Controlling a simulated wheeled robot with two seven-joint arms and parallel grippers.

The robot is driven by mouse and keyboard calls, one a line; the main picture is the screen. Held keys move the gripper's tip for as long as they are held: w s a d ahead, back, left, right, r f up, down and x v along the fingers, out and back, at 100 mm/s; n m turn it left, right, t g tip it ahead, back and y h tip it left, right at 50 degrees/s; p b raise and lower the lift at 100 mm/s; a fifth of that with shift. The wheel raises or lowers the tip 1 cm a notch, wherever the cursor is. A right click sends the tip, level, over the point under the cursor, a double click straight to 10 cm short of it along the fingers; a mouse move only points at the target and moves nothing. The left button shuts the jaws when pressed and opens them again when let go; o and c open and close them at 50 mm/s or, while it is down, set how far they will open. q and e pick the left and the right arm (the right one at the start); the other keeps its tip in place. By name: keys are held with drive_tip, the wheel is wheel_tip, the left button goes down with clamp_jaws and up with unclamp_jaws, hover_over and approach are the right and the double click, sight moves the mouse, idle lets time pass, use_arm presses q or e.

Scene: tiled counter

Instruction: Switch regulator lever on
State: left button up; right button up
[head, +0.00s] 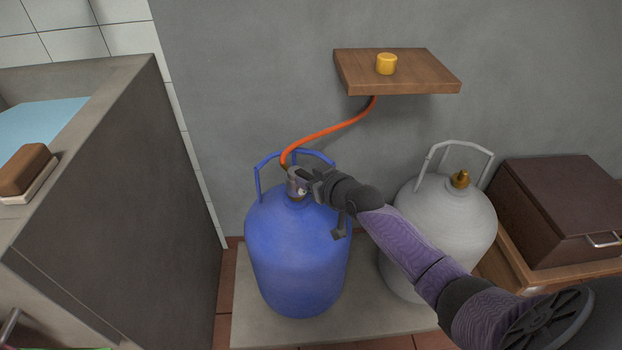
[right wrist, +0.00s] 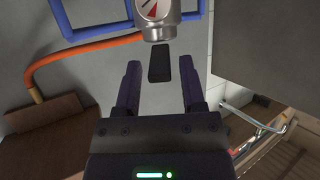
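The grey regulator (head: 296,182) sits on top of the blue gas cylinder (head: 297,255), inside its blue handle ring. In the right wrist view the regulator (right wrist: 157,18) shows a white dial with a red mark. Its black lever (right wrist: 159,64) sticks out from the regulator towards my right gripper (right wrist: 160,72). The two fingers are open, one on each side of the lever, with visible gaps on both sides. In the head view my right gripper (head: 314,183) is close to the regulator's right side and hides the lever. My left gripper is not in view.
An orange hose (head: 330,130) runs from the regulator up to a wooden wall shelf (head: 420,75) holding a yellow knob (head: 386,64). A grey cylinder (head: 460,215) stands at right, by a brown box (head: 560,205). A grey counter (head: 120,180) stands at left.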

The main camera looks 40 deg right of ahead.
clamp_jaws()
drive_tip(key=t+b, duration=0.1)
drive_tip(key=b, duration=0.1)
drive_tip(key=f+t+b, duration=0.1)
drive_tip(key=t+b, duration=0.1)
drive_tip(key=b, duration=0.1)
drive_tip(key=shift+s+f, duration=0.15)
drive_tip(key=shift+f, duration=0.15)
drive_tip(key=shift+o, duration=1.3)
unclamp_jaws()
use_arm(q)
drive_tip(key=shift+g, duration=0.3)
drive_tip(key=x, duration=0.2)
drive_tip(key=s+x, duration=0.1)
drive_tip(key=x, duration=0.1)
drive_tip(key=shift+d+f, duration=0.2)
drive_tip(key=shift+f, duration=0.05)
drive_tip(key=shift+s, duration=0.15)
